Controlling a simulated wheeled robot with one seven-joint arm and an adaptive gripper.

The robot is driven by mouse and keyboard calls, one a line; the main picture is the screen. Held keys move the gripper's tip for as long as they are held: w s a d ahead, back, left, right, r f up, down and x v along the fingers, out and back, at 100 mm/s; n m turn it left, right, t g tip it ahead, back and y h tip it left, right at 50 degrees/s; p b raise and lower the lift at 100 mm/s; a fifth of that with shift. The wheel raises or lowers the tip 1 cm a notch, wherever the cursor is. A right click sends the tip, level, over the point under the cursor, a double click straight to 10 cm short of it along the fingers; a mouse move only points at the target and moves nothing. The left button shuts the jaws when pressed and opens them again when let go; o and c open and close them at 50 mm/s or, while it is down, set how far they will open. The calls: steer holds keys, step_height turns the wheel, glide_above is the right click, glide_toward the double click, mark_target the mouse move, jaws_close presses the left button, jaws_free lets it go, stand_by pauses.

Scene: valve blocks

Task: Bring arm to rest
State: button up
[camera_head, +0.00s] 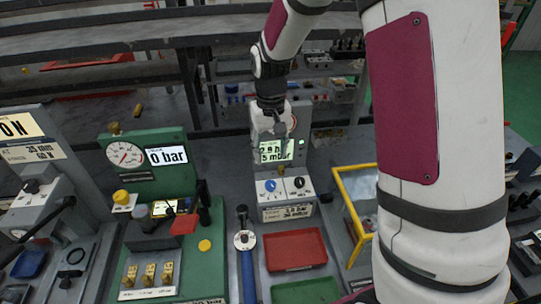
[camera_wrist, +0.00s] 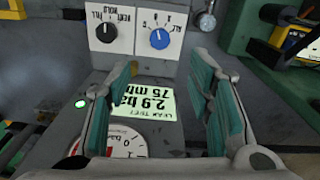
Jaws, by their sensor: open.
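My gripper (camera_head: 272,136) hangs in front of the grey leak tester (camera_head: 297,178) at the middle of the bench. In the wrist view its two teal-padded fingers (camera_wrist: 165,105) are spread apart with nothing between them. The tester's lit screen (camera_wrist: 145,103) shows between the fingers, reading about 2.9 bar and 75 mbar. A black knob (camera_wrist: 108,33) and a blue knob (camera_wrist: 160,38) are on the tester's panel. In the head view, my gripper covers part of the screen (camera_head: 276,150). I cannot tell the gap between the fingers and the tester.
A green station with a pressure gauge (camera_head: 125,154) and a 0 bar display (camera_head: 167,156) stands to the left. A red tray (camera_head: 295,249) lies before the tester. A yellow-framed box (camera_head: 341,190) is to its right. Shelves (camera_head: 130,35) run behind.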

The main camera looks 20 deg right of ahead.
stand_by(0.4)
steer(key=s+r+t, duration=0.4)
steer(key=s+r, duration=1.2)
steer(key=r, duration=0.3)
steer(key=s+r+t, duration=0.1)
steer(key=s, duration=0.7)
steer(key=shift+r+n+t, duration=0.25)
steer(key=shift+n+t, duration=0.05)
steer(key=shift+n, duration=0.1)
